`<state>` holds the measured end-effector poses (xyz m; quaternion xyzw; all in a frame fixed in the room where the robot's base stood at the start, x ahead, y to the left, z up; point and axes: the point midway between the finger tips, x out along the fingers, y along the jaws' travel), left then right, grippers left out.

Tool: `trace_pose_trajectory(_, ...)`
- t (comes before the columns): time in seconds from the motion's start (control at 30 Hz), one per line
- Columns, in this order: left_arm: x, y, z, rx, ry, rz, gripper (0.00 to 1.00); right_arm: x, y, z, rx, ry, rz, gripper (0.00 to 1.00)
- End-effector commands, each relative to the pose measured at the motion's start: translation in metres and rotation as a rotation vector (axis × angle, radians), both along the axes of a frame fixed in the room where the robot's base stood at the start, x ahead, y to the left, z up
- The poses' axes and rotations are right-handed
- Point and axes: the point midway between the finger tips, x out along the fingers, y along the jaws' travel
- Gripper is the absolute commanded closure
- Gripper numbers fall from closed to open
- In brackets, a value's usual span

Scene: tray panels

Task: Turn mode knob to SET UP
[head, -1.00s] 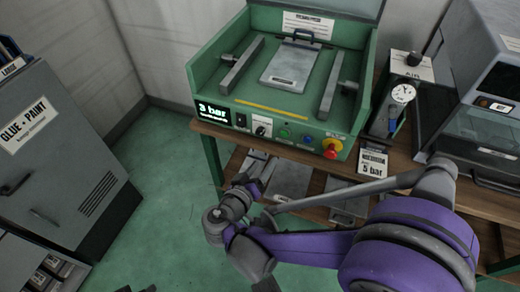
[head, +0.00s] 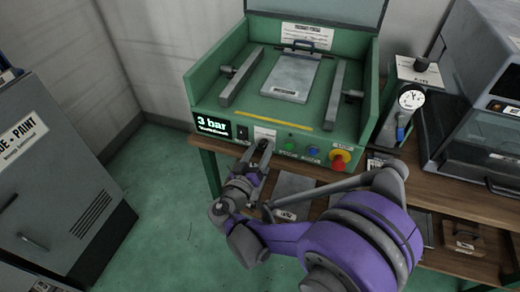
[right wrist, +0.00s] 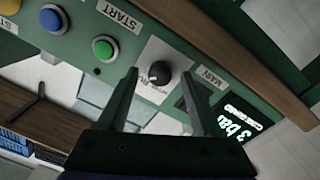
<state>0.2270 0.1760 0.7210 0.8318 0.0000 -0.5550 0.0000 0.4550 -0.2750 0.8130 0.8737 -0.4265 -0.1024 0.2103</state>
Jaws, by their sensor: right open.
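The black mode knob (right wrist: 160,73) sits on a white plate (right wrist: 165,55) on the green front panel, in the right wrist view. Its pointer mark is too small to read. My right gripper (right wrist: 158,88) is open, with one finger to each side of the knob in that view; I cannot tell whether the fingers reach around it. In the head view the right gripper (head: 258,153) is at the panel front and largely hides the knob below the white label (head: 265,133). My left gripper is not in view.
The green (head: 288,144) and blue (head: 312,149) buttons and the red stop button (head: 338,163) are right of the knob. The lit display (head: 212,125) reads 3 bar. A gauge (head: 411,100) stands right of the machine. Open floor (head: 160,190) lies to the left.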

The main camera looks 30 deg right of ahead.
Motion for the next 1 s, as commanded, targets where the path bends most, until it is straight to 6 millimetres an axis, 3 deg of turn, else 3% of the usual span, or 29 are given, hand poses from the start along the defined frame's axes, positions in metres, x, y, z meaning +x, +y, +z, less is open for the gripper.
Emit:
trace_pose_trajectory(0.33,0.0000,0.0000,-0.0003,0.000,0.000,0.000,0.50,0.0024,-0.0035,0.0001,0.000,0.000,-0.001,0.35)
trace_pose_trajectory(0.7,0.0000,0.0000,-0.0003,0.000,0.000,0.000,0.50,0.0022,-0.0032,0.0000,0.001,0.001,0.000,1.00)
trace_pose_trajectory(1.0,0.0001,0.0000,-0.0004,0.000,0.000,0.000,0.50,0.0021,-0.0032,-0.0001,-0.008,0.010,-0.001,1.00)
